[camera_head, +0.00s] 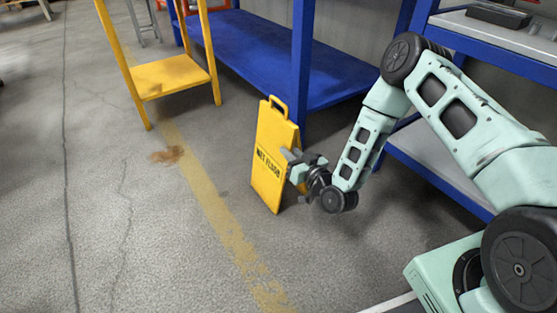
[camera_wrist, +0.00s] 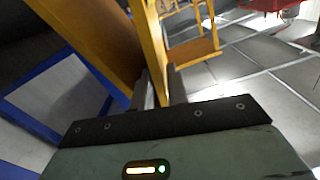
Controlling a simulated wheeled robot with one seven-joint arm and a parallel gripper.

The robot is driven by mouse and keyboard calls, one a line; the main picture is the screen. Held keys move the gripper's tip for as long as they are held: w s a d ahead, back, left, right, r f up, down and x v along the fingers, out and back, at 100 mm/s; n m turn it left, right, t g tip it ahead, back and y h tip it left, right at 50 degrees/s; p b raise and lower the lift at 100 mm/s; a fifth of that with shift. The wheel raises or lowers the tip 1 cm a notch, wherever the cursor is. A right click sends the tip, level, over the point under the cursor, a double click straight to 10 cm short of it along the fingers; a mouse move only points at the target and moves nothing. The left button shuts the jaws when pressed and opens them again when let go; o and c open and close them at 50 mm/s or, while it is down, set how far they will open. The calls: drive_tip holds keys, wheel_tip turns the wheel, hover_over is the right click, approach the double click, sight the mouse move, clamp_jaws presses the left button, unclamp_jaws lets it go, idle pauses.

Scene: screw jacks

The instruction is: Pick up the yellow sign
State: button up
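The yellow sign (camera_head: 268,150) is a folding floor sign with a handle on top and dark "WET FLOOR" lettering. It stands upright on the concrete floor near the middle of the head view. In the wrist view its yellow panels (camera_wrist: 95,35) rise at the upper left. My gripper (camera_head: 297,167) is at the sign's right edge, about halfway up. In the wrist view my gripper's fingers (camera_wrist: 160,88) are close together, with one yellow panel edge between them. They look shut on it, though finger contact is hard to make out.
A blue shelf unit (camera_head: 300,60) stands close behind the sign. Another shelf (camera_head: 430,150) is at the right, behind my arm. The floor (camera_head: 110,240) left and front of the sign is clear.

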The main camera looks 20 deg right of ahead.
sight(281, 143)
drive_tip(key=b+x, duration=0.3)
drive_tip(key=x, duration=0.1)
drive_tip(key=shift+w, duration=0.1)
drive_tip(key=shift+w+a+r, duration=0.1)
drive_tip(key=shift+w, duration=0.25)
clamp_jaws()
idle(1.1)
